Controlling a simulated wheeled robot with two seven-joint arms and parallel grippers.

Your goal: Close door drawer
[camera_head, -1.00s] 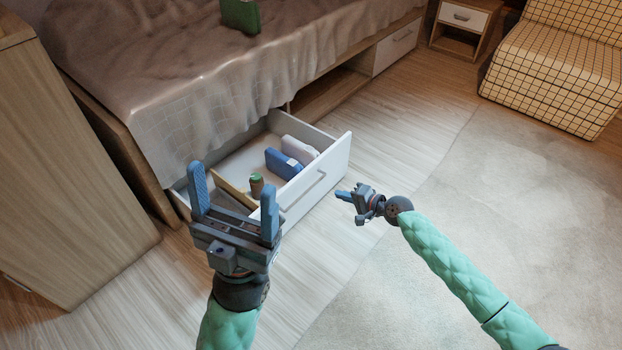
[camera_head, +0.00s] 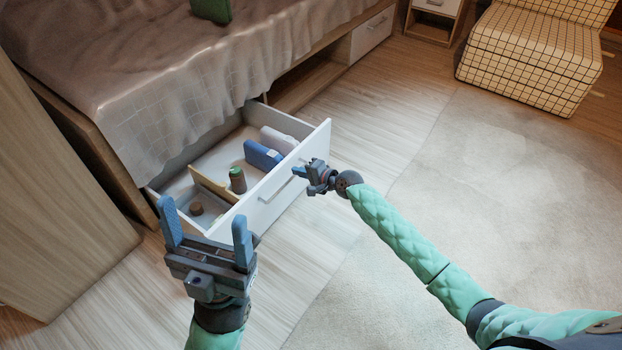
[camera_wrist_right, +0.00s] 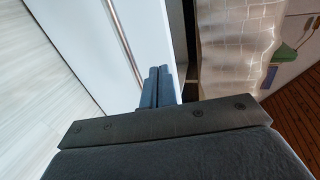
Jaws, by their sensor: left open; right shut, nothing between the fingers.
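The white drawer (camera_head: 285,185) under the bed is pulled out, with its front panel standing clear of the bed frame. Its bar handle (camera_head: 277,189) runs along the front; the handle also shows in the right wrist view (camera_wrist_right: 122,40). My right gripper (camera_head: 297,172) is shut and empty, close to the drawer front near the handle's right end. In the right wrist view its fingers (camera_wrist_right: 157,88) point at the white panel; I cannot tell whether they touch it. My left gripper (camera_head: 204,222) is open and empty, in front of the drawer's near left corner.
The drawer holds a blue item (camera_head: 262,154), a white item (camera_head: 278,139), a small jar (camera_head: 237,180) and a divider. A wooden cabinet (camera_head: 60,200) stands at left. The checkered chair (camera_head: 530,55) is far right. Floor and rug (camera_head: 480,190) are clear.

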